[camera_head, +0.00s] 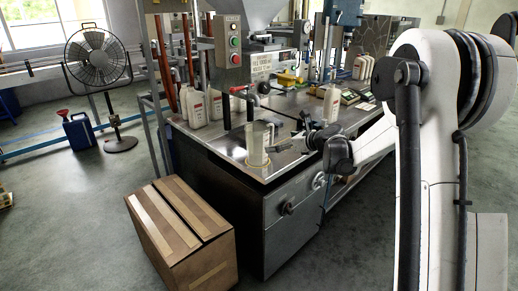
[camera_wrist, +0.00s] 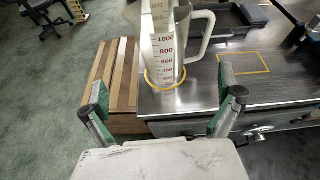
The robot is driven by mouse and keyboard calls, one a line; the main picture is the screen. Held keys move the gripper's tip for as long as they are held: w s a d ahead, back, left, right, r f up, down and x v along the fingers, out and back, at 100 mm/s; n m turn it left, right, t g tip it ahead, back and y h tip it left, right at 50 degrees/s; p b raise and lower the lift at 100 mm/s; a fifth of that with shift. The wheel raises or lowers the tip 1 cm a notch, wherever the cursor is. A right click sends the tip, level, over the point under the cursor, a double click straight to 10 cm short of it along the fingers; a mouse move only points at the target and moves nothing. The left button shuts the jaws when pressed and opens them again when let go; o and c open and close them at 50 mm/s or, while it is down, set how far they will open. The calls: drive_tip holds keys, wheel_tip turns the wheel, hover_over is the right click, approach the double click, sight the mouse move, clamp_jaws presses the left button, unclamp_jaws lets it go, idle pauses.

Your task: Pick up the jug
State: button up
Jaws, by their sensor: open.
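The jug (camera_head: 258,143) is a clear measuring jug with a handle, upright near the front left corner of the metal worktable (camera_head: 215,137). In the wrist view the jug (camera_wrist: 170,45) shows red graduation numbers, its handle on the right, and stands on a yellow ring marked on the table. My gripper (camera_wrist: 165,92) is open, its two fingers spread wide with nothing between them. The jug is beyond the fingertips, roughly centred between them and apart from them. In the head view my gripper (camera_head: 306,140) is just right of the jug, small and partly unclear.
A cardboard box (camera_head: 185,235) stands on the floor by the table's left front corner. White bottles (camera_head: 196,108) stand behind the jug, and another bottle (camera_head: 331,104) is to the right. A yellow rectangle (camera_wrist: 243,63) marks bare table right of the jug. A control box (camera_head: 230,42) hangs above.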

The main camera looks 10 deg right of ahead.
sight(266, 143)
drive_tip(key=x, duration=0.8)
drive_tip(key=shift+d+f+b, duration=0.15)
drive_tip(key=shift+d+b, duration=0.05)
drive_tip(key=shift+b, duration=0.1)
drive_tip(key=shift+r+b+x, duration=0.2)
drive_tip(key=shift+b+x, duration=0.15)
drive_tip(key=shift+x, duration=2.7)
drive_tip(key=shift+w+d, duration=0.1)
drive_tip(key=shift+d, duration=0.05)
drive_tip(key=c, duration=1.2)
drive_tip(key=shift+o, duration=0.2)
drive_tip(key=shift+r, duration=0.1)
drive_tip(key=shift+r, duration=0.45)
drive_tip(key=r, duration=0.2)
drive_tip(key=shift+s+d+r+p, duration=0.2)
drive_tip(key=shift+s+r+p, duration=0.1)
drive_tip(key=shift+r+p, duration=0.1)
drive_tip(key=s+d, duration=0.4)
drive_tip(key=s, duration=0.3)
drive_tip(key=s+d, duration=0.5)
drive_tip(key=s, duration=0.2)
drive_tip(key=shift+s+p, duration=0.3)
drive_tip(key=shift+s, duration=0.1)
